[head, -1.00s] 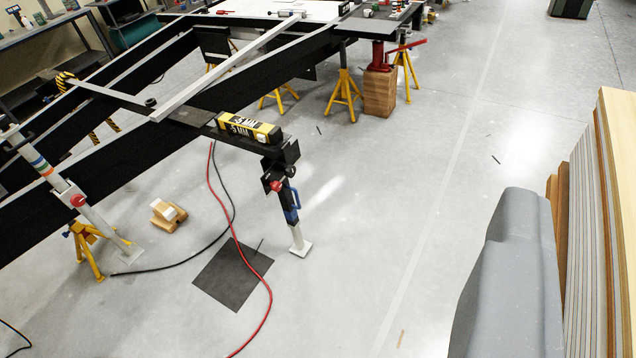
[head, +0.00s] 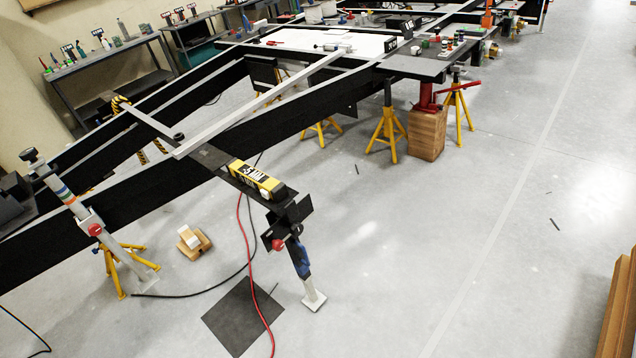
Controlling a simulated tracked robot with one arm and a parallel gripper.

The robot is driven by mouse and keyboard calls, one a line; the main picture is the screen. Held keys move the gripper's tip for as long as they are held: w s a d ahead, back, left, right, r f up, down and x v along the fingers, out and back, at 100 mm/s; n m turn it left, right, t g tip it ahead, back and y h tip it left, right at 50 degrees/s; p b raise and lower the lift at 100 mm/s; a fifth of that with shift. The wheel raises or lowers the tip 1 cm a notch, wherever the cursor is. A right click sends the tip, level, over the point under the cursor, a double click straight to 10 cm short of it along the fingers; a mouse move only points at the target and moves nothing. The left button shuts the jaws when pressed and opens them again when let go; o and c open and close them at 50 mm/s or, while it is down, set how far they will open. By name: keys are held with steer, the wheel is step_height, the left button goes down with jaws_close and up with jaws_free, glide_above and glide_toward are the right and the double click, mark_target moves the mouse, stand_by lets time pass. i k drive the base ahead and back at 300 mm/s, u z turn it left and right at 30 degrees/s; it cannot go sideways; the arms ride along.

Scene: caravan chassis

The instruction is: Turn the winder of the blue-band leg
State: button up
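A leg with a dark upper part, a blue section (head: 299,258) and a pale square foot (head: 314,301) stands tilted at the front corner of the black chassis. A red knob (head: 278,244) sits near its top. A second, pale leg (head: 80,209) at the left carries several coloured bands, blue among them. It has a red knob (head: 95,229) and a dark knob or handle (head: 29,155) at its top end. I cannot clearly make out a winder on the blue-section leg. My gripper is not in view.
A yellow-and-black level-like block (head: 257,181) lies on the chassis end. Yellow stands (head: 387,132) and a wooden block (head: 428,133) are under the frame. A red hose (head: 246,255), black cable and dark mat (head: 240,318) lie near the leg.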

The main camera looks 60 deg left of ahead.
mark_target(296, 229)
steer(key=u, duration=0.35)
steer(key=i, duration=1.1)
steer(key=u, duration=0.85)
steer(key=i, duration=0.25)
steer(key=u, duration=0.25)
